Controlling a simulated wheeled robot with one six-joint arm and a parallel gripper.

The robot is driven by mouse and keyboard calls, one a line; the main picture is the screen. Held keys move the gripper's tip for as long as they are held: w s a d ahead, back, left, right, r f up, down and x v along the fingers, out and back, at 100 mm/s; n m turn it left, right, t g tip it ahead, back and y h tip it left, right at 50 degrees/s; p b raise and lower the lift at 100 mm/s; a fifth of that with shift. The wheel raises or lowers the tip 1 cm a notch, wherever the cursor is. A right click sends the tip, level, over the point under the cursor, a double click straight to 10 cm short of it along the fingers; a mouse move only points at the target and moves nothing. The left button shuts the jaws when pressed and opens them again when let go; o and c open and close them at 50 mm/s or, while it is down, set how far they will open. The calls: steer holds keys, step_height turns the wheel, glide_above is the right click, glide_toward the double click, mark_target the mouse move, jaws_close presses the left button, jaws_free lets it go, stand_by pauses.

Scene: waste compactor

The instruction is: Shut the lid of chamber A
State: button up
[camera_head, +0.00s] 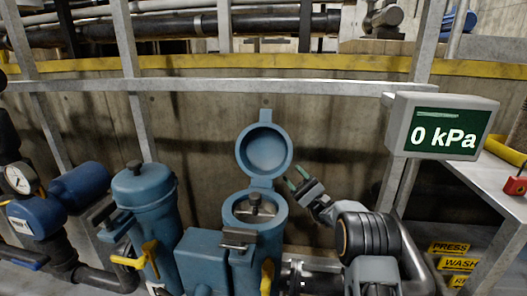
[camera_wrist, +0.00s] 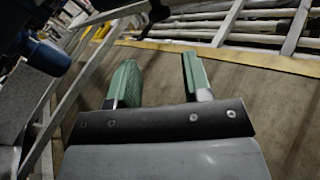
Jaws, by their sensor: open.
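Two blue cylindrical chambers stand in the lower half of the head view; no letter shows on them, so I cannot tell which is chamber A. The right chamber (camera_head: 275,234) is open. Its round lid (camera_head: 264,150) stands upright on its hinge behind the opening, hollow side facing me. A metal piece (camera_head: 254,205) sits in the opening. The left chamber (camera_head: 147,213) has its lid (camera_head: 132,175) on top. My gripper (camera_head: 294,178) is just right of the raised lid, apart from it. Its green fingers are spread and empty in the wrist view (camera_wrist: 158,80).
A display (camera_head: 443,127) reading 0 kPa hangs on the frame at right. A metal rail (camera_head: 250,86) crosses behind the lid. Yellow handles (camera_head: 140,256) stick out at the left chamber. A gauge (camera_head: 20,180) and pipes stand at far left. A red-handled item (camera_head: 515,184) lies on the right shelf.

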mark_target(270, 149)
steer(key=b+x, duration=0.2)
steer(key=x, duration=1)
steer(key=shift+s, duration=0.1)
steer(key=shift+c, duration=0.2)
jaws_close()
